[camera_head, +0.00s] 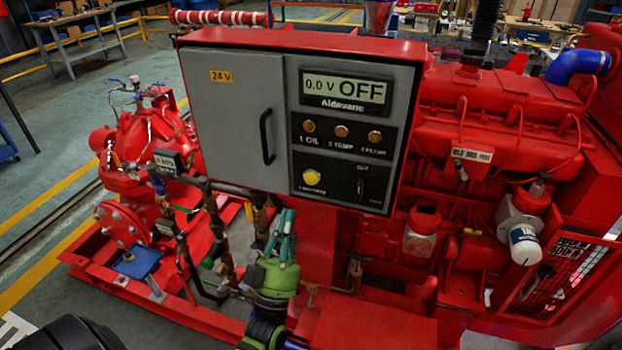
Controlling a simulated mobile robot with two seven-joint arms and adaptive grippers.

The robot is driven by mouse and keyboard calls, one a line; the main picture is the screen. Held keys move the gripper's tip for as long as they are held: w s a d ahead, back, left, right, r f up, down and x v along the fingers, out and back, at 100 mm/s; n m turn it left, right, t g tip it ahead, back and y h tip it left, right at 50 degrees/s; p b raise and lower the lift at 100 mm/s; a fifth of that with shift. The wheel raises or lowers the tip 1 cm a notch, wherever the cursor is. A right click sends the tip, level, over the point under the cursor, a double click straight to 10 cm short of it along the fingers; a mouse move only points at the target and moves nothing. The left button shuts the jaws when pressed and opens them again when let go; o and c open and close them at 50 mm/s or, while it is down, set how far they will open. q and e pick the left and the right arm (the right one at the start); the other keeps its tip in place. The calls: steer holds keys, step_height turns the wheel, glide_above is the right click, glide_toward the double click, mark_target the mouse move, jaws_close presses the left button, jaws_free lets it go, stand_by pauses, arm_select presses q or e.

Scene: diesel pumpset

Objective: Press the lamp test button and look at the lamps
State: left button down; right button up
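The red control box (188,42) has a grey front. A yellow round button (312,177), with a small blurred label, sits low on its dark panel; I take it as the lamp test button. Three small lamps (341,131) sit in a row above it, dull amber, with no clear glow. The display (345,88) over them reads 0.0 V OFF. My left gripper (286,216), green with teal fingers, points up below the box, left of and below the button, apart from it. Its fingers look close together with nothing between them. My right gripper is out of view.
A dark rotary switch (361,187) sits right of the button. A black door handle (267,137) stands out on the left. Pipes and valves (222,235) crowd the space left of my gripper. The red engine (480,120) stands at the right.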

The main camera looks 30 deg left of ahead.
mark_target(311, 178)
arm_select(q)
steer(key=w+a+b, duration=0.2)
steer(key=w+b, duration=0.1)
steer(key=w, duration=0.5)
steer(key=shift+w+b, duration=0.3)
stand_by(1.2)
steer(key=shift+w+a, duration=0.1)
steer(key=shift+w, duration=0.3)
steer(key=shift+w+a+b, duration=0.1)
steer(key=shift+w+b, duration=0.25)
steer(key=shift+b, duration=0.15)
stand_by(0.5)
steer(key=shift+s, duration=0.1)
steer(key=shift+s+d+p, duration=0.2)
steer(key=shift+s+p, duration=0.2)
steer(key=shift+s, duration=0.3)
steer(key=shift+s, duration=0.1)
